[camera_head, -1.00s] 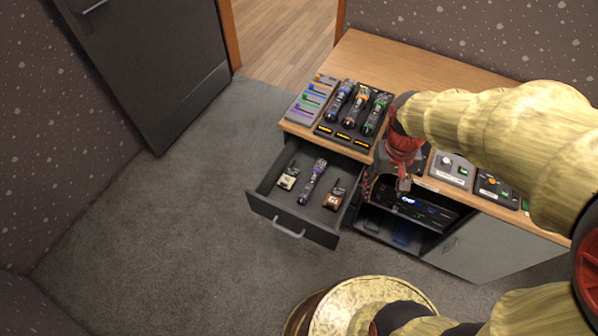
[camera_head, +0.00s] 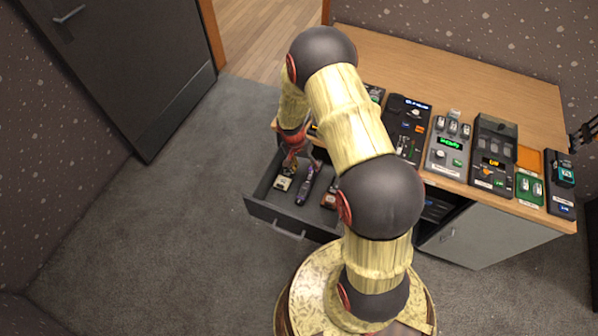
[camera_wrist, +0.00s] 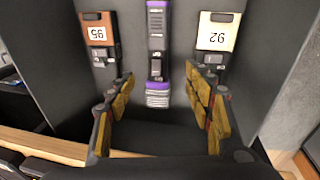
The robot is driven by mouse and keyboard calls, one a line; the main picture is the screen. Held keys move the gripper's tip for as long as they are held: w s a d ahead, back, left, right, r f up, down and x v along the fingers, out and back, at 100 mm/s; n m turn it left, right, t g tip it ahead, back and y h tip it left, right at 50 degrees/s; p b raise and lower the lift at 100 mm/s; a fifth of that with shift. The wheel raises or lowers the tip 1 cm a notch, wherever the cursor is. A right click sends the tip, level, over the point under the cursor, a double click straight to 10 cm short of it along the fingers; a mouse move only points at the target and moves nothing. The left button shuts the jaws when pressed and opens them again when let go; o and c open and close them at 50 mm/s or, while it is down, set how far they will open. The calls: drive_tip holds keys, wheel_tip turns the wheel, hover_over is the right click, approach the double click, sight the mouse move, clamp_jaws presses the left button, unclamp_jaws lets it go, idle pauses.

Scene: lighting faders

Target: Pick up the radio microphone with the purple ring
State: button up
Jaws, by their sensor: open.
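The radio microphone with the purple ring (camera_head: 305,188) lies in the open drawer (camera_head: 262,210), between two small tagged items. In the wrist view the microphone (camera_wrist: 157,45) is upright in the picture, its purple-edged grille end nearest my gripper. My gripper (camera_wrist: 161,105) is open, with one yellow-padded finger on each side of the microphone's line and nothing between them that it grips. In the head view my gripper (camera_head: 292,160) is above the back of the drawer, partly hidden by my arm. I cannot tell the exact height above the microphone.
A pack tagged 95 (camera_wrist: 98,35) and a pack tagged 92 (camera_wrist: 217,35) lie on either side of the microphone. The drawer walls and the wooden counter edge (camera_wrist: 45,145) are close by. Several devices, including a mixer-like unit (camera_head: 449,145), stand on the counter (camera_head: 430,62).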

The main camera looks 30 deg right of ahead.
sight(308, 179)
drive_tip(key=shift+m, duration=0.7)
drive_tip(key=f+b, duration=0.1)
drive_tip(key=f, duration=0.1)
drive_tip(key=s+f+b, duration=0.1)
drive_tip(key=f, duration=0.2)
drive_tip(key=d+f, duration=0.1)
drive_tip(key=f, duration=0.2)
drive_tip(key=shift+s+b, duration=0.15)
drive_tip(key=shift+b, duration=0.25)
drive_tip(key=shift+r, duration=0.1)
drive_tip(key=shift+c, duration=0.2)
clamp_jaws()
